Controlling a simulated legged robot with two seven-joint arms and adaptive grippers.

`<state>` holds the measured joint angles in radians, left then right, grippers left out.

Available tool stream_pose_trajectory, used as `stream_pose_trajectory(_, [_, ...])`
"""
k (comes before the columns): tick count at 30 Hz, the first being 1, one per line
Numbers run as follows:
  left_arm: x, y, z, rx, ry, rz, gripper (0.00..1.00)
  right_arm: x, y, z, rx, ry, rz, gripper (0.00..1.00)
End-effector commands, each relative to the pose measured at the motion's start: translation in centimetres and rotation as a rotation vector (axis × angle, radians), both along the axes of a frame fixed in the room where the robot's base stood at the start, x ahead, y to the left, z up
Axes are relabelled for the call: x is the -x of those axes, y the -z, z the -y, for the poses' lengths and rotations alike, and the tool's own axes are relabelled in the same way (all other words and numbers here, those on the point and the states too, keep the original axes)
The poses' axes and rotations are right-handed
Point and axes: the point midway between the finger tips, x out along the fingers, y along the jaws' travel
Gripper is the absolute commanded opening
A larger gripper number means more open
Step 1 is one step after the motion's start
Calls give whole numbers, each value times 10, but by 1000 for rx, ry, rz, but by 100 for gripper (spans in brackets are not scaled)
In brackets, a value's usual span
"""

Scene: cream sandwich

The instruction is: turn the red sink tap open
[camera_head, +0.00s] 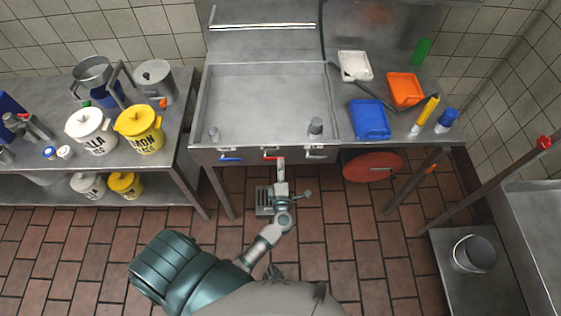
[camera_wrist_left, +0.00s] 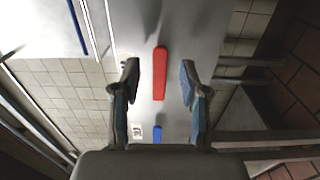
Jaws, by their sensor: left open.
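The red tap handle (camera_head: 271,157) is on the front panel of the steel sink (camera_head: 205,154), between a blue handle (camera_head: 231,158) and a pale one (camera_head: 316,156). My left gripper (camera_head: 281,164) is just in front of the panel at the red handle. In the left wrist view the red handle (camera_wrist_left: 160,73) appears as an upright bar between the two open fingers (camera_wrist_left: 159,70), with a gap on either side. I cannot tell how deep it lies between them. The blue handle (camera_wrist_left: 157,134) shows below it. My right gripper is not in view.
Left of the sink, a steel table holds a white pot (camera_head: 86,122) and a yellow pot (camera_head: 138,122). Blue (camera_head: 369,120) and orange (camera_head: 404,89) trays lie right of the basin. A red disc (camera_head: 372,167) sits underneath. The tiled floor in front is mostly clear.

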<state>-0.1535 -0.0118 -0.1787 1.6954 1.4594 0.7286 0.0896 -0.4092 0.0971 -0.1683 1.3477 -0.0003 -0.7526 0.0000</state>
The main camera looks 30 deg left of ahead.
Motion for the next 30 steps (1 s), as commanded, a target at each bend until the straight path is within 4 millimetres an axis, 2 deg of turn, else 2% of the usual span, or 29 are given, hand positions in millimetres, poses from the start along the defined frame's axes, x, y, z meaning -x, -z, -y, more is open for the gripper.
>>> stream_pose_trajectory(3, [-15,0,-10,-1,1,0,44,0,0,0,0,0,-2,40])
stream_pose_trajectory(6, [-21,1,-14,1,0,1,44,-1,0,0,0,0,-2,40])
stream_pose_trajectory(16, [-24,0,-14,-1,0,-1,44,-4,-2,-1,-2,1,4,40])
stream_pose_trajectory(17, [-24,0,-14,-1,0,0,39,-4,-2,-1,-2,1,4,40])
stream_pose_trajectory(21, [-24,0,-14,-1,1,-1,4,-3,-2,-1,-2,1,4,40])
stream_pose_trajectory(22, [-24,0,-14,0,1,0,0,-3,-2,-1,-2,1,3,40])
stream_pose_trajectory(30, [-24,1,-14,-1,2,-2,0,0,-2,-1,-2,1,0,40])
